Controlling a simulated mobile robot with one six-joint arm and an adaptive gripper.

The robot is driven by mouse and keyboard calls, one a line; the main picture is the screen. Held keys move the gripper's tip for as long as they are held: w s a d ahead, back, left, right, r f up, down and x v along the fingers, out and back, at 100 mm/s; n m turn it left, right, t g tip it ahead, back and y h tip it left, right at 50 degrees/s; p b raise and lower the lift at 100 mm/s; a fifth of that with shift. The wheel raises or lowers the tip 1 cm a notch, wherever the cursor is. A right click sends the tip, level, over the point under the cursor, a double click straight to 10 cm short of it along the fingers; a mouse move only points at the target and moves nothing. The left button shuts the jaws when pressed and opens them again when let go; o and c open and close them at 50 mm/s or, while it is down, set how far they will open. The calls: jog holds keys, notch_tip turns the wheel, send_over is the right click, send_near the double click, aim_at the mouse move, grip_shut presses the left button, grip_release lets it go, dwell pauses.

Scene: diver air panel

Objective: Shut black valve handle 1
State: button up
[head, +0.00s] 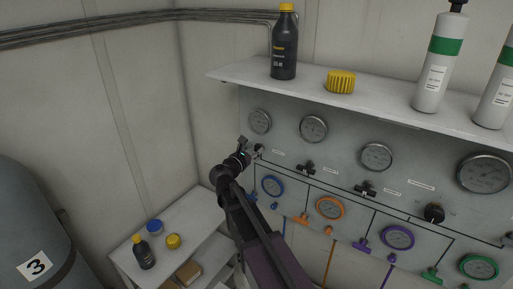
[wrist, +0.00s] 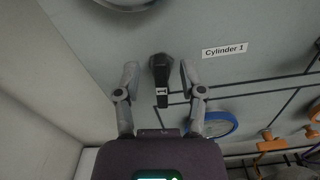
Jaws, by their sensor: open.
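Black valve handle 1 (wrist: 161,76) is on the grey panel, beside the "Cylinder 1" label (wrist: 225,50). In the wrist view its lever points down the picture, toward my gripper's palm, and carries a small pale tag. My gripper (wrist: 159,80) is open, with one finger on each side of the handle. A gap shows on both sides, and I cannot tell how far the fingertips are from the panel. In the head view my gripper (head: 250,151) is at the panel's left end and hides most of this handle.
More black valve handles (head: 307,167) (head: 365,189) sit to the right, below pressure gauges (head: 313,128). A blue-ringed gauge (head: 271,186) is just below my gripper. A shelf (head: 370,106) with bottles juts out above. A side table (head: 126,258) and a grey cylinder (head: 35,225) stand left.

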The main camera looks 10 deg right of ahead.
jog(key=shift+x, duration=0.85)
grip_shut()
